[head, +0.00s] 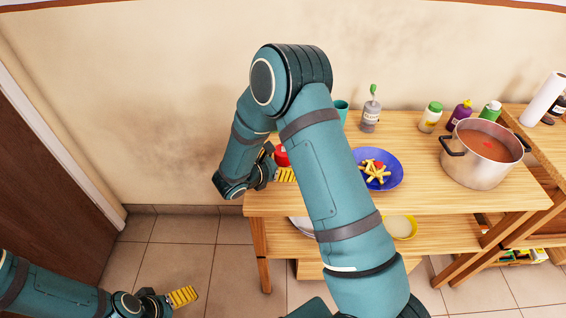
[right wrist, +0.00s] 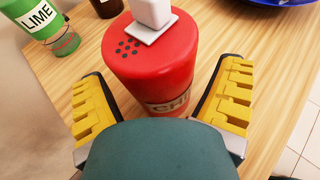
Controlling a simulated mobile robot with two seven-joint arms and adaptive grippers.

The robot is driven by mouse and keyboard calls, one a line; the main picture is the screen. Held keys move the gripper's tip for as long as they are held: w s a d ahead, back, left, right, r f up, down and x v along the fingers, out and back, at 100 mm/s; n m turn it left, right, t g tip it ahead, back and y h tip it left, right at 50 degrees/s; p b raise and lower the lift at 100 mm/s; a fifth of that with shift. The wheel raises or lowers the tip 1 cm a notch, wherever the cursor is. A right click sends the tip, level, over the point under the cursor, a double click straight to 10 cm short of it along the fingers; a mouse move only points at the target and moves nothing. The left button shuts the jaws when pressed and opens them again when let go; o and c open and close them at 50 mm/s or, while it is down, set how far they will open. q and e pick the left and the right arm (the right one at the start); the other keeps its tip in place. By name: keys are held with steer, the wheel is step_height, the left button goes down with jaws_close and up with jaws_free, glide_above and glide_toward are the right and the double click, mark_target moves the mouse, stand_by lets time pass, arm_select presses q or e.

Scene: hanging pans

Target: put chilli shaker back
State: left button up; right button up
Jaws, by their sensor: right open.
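The red chilli shaker (right wrist: 160,60) stands upright on the wooden table, with part of a "CHI" label showing and a white block-like piece on top. It shows as a small red patch at the table's left end in the head view (head: 281,156), partly hidden by my right arm. My right gripper (head: 286,174) is open. In the right wrist view its yellow fingers lie on either side of the shaker, with a gap on each side. My left gripper (head: 183,296) is low at the left over the floor, away from the table; its jaw opening is unclear.
A green lime bottle (right wrist: 38,18) and a dark bottle (right wrist: 106,5) stand near the shaker. A blue plate of fries (head: 392,180), a grey bottle (head: 370,116), several sauce bottles and a large pot (head: 478,173) are further right. Bare table lies around the shaker.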

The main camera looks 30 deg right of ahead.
steer(key=shift+r, duration=0.15)
steer(key=shift+a+r, duration=0.15)
steer(key=shift+a, duration=0.15)
steer(key=p+v, duration=0.2)
steer(key=v, duration=0.9)
steer(key=shift+s+a, duration=0.15)
steer(key=shift+a, duration=0.05)
